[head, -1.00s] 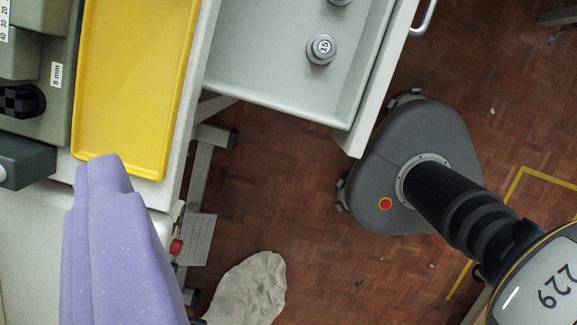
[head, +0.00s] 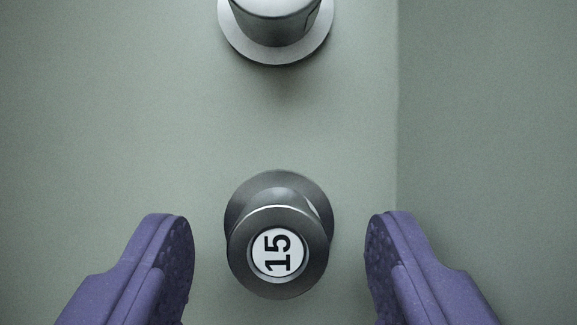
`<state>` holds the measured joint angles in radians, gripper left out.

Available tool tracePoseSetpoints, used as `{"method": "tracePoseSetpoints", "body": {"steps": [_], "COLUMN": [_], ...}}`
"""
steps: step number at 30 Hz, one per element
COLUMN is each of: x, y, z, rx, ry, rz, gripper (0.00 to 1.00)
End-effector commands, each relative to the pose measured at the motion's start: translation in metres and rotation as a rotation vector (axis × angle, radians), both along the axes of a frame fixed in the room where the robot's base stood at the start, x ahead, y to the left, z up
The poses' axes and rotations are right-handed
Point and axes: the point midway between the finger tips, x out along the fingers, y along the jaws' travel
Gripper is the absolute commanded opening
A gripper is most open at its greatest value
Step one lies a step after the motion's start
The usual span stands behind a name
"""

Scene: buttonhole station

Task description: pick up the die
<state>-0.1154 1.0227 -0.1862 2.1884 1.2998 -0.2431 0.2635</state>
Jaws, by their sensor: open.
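The die (head: 240,250) is a dark grey metal spool shape with a white round face marked 15. It stands on the grey-green drawer floor, low in the middle of the head view. My gripper (head: 280,262) has two purple padded fingers, one on each side of the die. The fingers are open, with a gap between each finger and the die. Nothing is held.
A second metal piece (head: 275,45) with a wide flange stands at the top of the view, partly cut off. The drawer floor (head: 110,110) is bare on the left. A drawer wall (head: 480,120) rises on the right.

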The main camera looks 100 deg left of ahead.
Motion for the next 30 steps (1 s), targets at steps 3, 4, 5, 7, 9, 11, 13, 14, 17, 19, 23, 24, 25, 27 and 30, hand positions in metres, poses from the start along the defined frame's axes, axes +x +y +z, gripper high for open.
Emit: {"method": "tracePoseSetpoints", "body": {"steps": [3, 4, 5, 7, 9, 11, 13, 14, 17, 19, 23, 24, 25, 27, 30], "x": [0.001, 0.001, 0.001, 0.001, 0.001, 0.001, 0.001, 0.001, 0.001, 0.001, 0.001, 0.001, 0.001, 0.001, 0.002], "y": [-0.004, -0.004, -0.004, -0.004, -0.003, -0.003, -0.003, -0.003, -0.003, -0.003, -0.003, -0.003, -0.003, -0.003, -0.003], "z": [-0.010, -0.009, -0.008, -0.008, -0.007, -0.007, -0.007, -0.007, -0.007, -0.007, -0.002, 0.003, 0.008, 0.024, 0.050], "rx": [-0.001, -0.001, -0.001, 0.000, 0.000, 0.000, 0.000, 0.000, 0.000, 0.000, 0.000, 0.000, 0.000, -0.001, 0.000], "ry": [-0.001, -0.001, -0.001, -0.001, -0.001, -0.001, -0.001, -0.001, -0.001, -0.001, -0.001, -0.002, -0.002, -0.002, -0.003], "rz": [0.001, 0.001, 0.001, 0.001, 0.001, 0.001, 0.002, 0.002, 0.002, 0.002, 0.002, 0.003, 0.003, 0.002, 0.002], "gripper": [0.61, 0.61, 0.61, 0.61, 0.52, 0.38, 0.22, 0.15, 0.07, 0.07, 0.07, 0.07, 0.07, 0.07, 0.07]}}
